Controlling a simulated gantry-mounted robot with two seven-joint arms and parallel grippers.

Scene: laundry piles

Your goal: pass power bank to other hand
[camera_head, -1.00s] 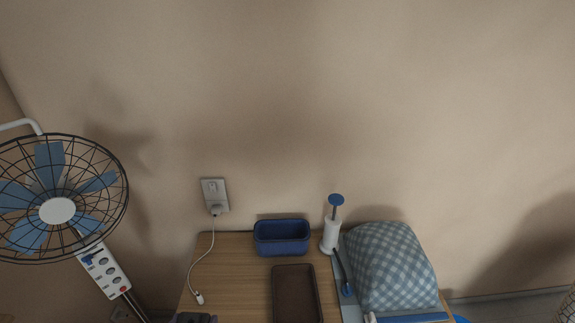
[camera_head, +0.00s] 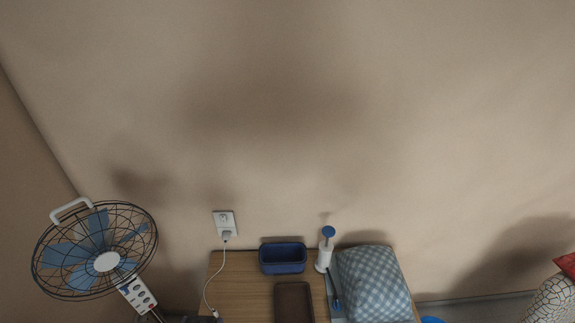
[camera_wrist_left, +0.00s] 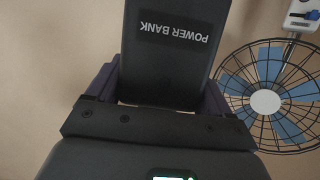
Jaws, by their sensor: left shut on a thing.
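The power bank (camera_wrist_left: 175,50) is a dark flat block with "POWER BANK" printed on it, upside down in the left wrist view. My left gripper (camera_wrist_left: 160,88) is shut on it, with a purple finger at each side. The far end of the power bank runs out of the top of that view. In the head view, only a dark bit of what appears to be my left gripper (camera_head: 190,319) shows at the bottom edge. My right gripper is in neither view.
A wooden table (camera_head: 240,290) holds a blue bin (camera_head: 283,258), a brown tray (camera_head: 293,300), a white pump bottle (camera_head: 324,256) and a checked cushion (camera_head: 372,285). A caged fan (camera_head: 106,262) stands left. A cable (camera_head: 211,282) hangs from the wall socket (camera_head: 224,222).

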